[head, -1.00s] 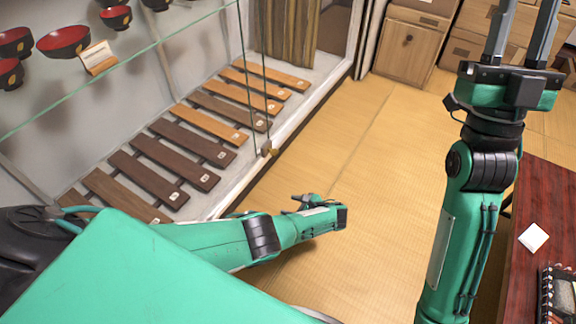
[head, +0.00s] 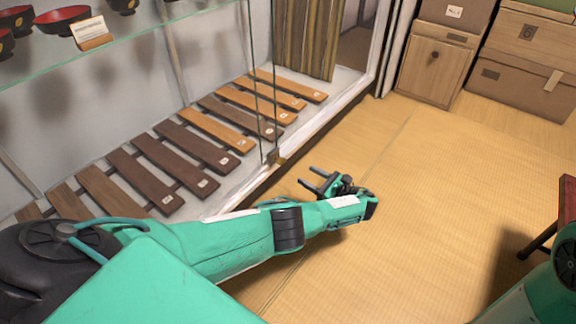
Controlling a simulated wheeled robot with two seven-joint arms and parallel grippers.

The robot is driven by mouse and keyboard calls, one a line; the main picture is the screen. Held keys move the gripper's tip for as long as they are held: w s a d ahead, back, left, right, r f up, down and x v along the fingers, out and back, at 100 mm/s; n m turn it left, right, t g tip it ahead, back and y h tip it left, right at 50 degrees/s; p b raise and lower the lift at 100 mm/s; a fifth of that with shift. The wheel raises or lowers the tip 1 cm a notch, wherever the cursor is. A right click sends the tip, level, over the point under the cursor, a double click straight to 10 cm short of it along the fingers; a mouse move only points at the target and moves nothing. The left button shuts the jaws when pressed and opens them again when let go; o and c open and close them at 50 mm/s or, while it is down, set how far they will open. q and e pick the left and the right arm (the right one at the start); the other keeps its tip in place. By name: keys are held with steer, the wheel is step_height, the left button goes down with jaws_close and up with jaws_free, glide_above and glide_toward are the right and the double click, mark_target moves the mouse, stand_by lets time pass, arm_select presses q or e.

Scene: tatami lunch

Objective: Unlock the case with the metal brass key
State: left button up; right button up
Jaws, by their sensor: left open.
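The glass display case (head: 330,112) fills the left and upper part of the view. A small brass-coloured lock (head: 275,157) sits at the low edge of its glass doors, where the panes meet. The doors look shut. My left gripper (head: 306,176) is low over the floor, just right of and below the lock, apart from it. Its two fingers are spread, point toward the case and hold nothing. My right gripper is out of view; only a part of my right arm shows at the lower right corner. I see no key.
Inside the case are labelled wooden slats (head: 190,145) and, on a glass shelf, red and black bowls (head: 62,20). A wooden cabinet (head: 435,72) and boxes (head: 525,60) stand at the back. A dark red table (head: 567,200) edges in at right. The tatami between is clear.

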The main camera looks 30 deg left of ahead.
mark_target(279, 160)
arm_select(q)
steer(key=a, duration=0.3)
steer(key=a+b, duration=0.1)
steer(key=a, duration=0.1)
steer(key=a+b, duration=0.1)
steer(key=a, duration=0.2)
steer(key=shift+w+a+f, duration=0.2)
steer(key=shift+w+a, duration=0.15)
steer(key=shift+a+r, duration=0.15)
steer(key=shift+a, duration=0.45)
steer(key=shift+c, duration=0.4)
steer(key=c, duration=0.9)
